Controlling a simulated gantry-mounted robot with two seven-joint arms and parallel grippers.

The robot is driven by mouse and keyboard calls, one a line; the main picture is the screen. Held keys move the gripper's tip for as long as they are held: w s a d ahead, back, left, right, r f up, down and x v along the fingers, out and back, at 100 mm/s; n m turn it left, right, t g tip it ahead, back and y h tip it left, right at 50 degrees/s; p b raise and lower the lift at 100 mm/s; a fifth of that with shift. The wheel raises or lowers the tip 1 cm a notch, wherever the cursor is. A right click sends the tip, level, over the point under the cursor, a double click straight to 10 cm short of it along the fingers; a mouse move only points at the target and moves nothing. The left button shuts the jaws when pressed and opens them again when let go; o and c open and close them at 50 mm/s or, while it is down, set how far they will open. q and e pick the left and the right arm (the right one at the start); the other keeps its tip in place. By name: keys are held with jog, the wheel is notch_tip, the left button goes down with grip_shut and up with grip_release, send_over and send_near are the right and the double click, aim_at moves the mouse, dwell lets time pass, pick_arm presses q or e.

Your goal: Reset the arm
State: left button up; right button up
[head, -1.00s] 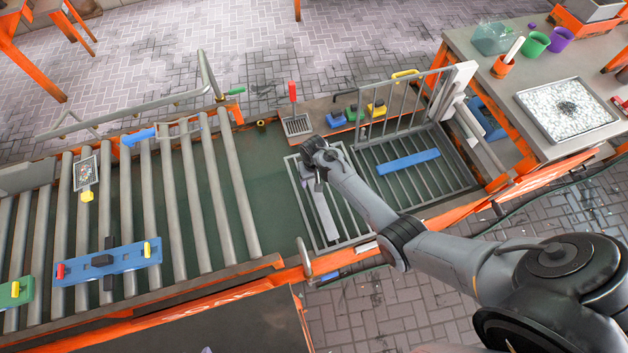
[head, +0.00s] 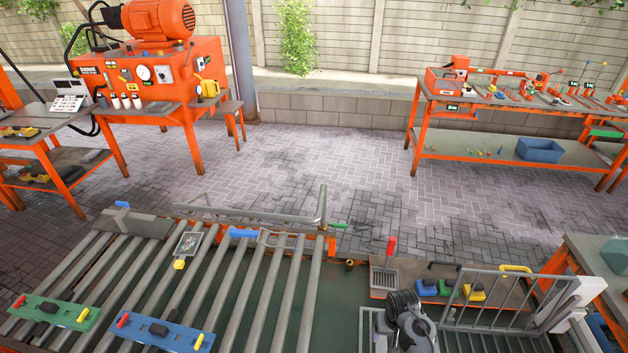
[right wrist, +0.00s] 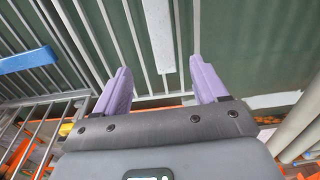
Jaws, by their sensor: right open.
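My right arm's wrist (head: 408,325) shows at the bottom edge of the head view, over the metal grate; its fingers are hidden there. In the right wrist view my right gripper (right wrist: 161,84) has its two purple fingers spread apart with nothing between them. A pale flat bar (right wrist: 158,35) lies on the grate (right wrist: 120,40) beyond the fingertips, roughly in line with the gap. My left gripper is in neither view.
A blue bar (right wrist: 28,58) lies on the grate at the left in the wrist view. An upright barred gate (head: 510,297) stands right of my wrist. The roller conveyor (head: 265,290) carries a green board (head: 55,312) and a blue board (head: 158,331).

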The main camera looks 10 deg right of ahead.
jog(key=s+a+r+n+t, duration=0.1)
jog(key=s+a+r+n, duration=0.15)
jog(key=s+r, duration=0.4)
jog(key=s+a+r+n+t, duration=0.1)
jog(key=s+a+r+n, duration=0.2)
jog(key=s, duration=0.7)
jog(key=s+a+r+n+t, duration=0.1)
jog(key=s+a+r, duration=0.35)
jog(key=s, duration=0.35)
notch_tip(320, 180, up, 24)
jog(key=p, duration=2.4)
jog(key=shift+d, duration=0.2)
jog(key=shift+w+f+m, duration=0.1)
jog(key=shift+m, duration=0.15)
